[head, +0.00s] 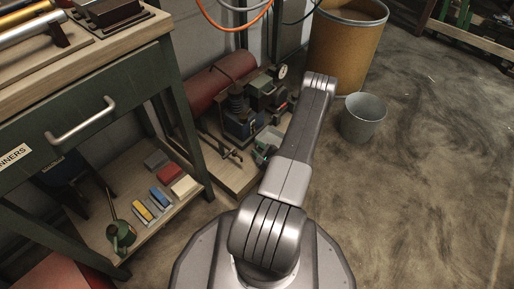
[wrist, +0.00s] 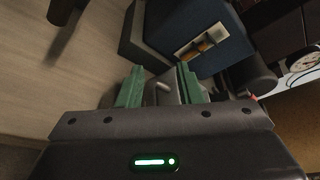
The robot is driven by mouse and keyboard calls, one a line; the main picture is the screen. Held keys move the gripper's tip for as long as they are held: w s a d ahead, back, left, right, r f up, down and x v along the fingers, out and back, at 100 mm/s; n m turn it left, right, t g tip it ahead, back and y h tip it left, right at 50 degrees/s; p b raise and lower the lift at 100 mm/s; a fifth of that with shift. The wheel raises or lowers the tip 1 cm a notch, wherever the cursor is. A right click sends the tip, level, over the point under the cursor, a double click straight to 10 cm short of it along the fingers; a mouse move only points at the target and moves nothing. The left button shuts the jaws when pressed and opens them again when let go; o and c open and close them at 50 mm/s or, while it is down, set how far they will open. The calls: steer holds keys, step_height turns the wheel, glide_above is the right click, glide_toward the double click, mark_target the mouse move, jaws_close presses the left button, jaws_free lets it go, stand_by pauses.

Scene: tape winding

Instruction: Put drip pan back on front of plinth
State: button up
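My arm partly hides this spot. In the wrist view, my gripper (wrist: 162,86) points at the plinth, with two green finger-like pieces standing apart. A grey piece with a pale nub (wrist: 163,88) shows between them. I cannot tell whether they press on it. The blue machine block (wrist: 205,40) is just beyond.
A workbench (head: 95,85) with a low shelf holding several coloured blocks (head: 160,198) and a green oil can (head: 120,235) stands at the left. A grey bucket (head: 363,118) and a brown drum (head: 345,50) stand right of the plinth. The floor at the right is clear.

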steer(key=p+v, duration=0.3)
steer(key=v, duration=0.8)
stand_by(1.1)
